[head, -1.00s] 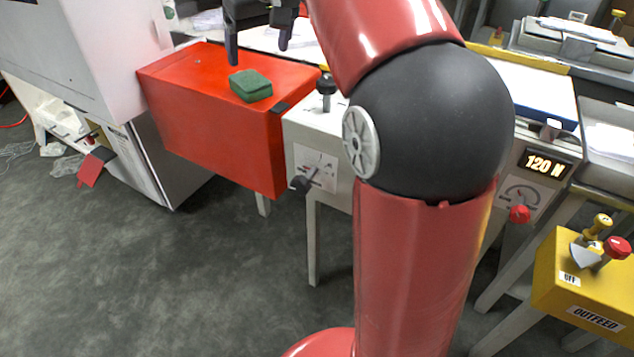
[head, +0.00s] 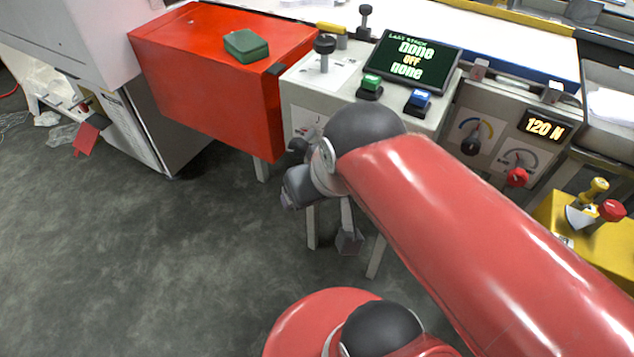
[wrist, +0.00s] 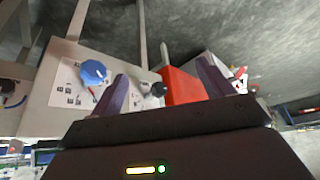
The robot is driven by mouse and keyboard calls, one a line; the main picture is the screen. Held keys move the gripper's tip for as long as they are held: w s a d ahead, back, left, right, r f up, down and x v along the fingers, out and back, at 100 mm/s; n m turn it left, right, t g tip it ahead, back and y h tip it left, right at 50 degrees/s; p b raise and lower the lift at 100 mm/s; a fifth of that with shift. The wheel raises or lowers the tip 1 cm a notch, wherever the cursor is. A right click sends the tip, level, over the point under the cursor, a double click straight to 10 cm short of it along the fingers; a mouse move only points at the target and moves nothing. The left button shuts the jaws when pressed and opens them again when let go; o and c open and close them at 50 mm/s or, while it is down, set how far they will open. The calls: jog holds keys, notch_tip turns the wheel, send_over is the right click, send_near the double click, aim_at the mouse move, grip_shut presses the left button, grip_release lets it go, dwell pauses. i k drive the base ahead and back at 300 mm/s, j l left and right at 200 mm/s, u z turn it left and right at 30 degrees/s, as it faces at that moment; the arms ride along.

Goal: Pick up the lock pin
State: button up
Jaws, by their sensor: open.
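No part in view is labelled as the lock pin, so I cannot tell for sure which it is. A black-knobbed upright pin (head: 324,44) stands on top of the pale cabinet (head: 300,95). A black lever knob (head: 298,146) sticks out of the cabinet's front, partly beside my arm. My gripper (wrist: 161,70) is open and empty in the wrist view, with its two dark fingers apart. In that view a black knob (wrist: 157,88) appears between the fingers, apart from them. In the head view my gripper is low in front of the cabinet, its fingers unclear.
A red box (head: 205,85) with a green block (head: 246,45) on it stands left of the cabinet. A screen (head: 412,60) and green (head: 371,85) and blue (head: 418,101) buttons sit on top. A blue knob (wrist: 94,72) shows in the wrist view.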

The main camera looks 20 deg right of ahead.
aim_at(600, 184)
jog(key=z, duration=0.45)
jog(key=k+l+z, duration=0.1)
jog(key=z, duration=0.8)
jog(key=l+z, duration=0.15)
jog(key=z, duration=0.35)
jog(key=l+z, duration=0.1)
jog(key=z, duration=0.35)
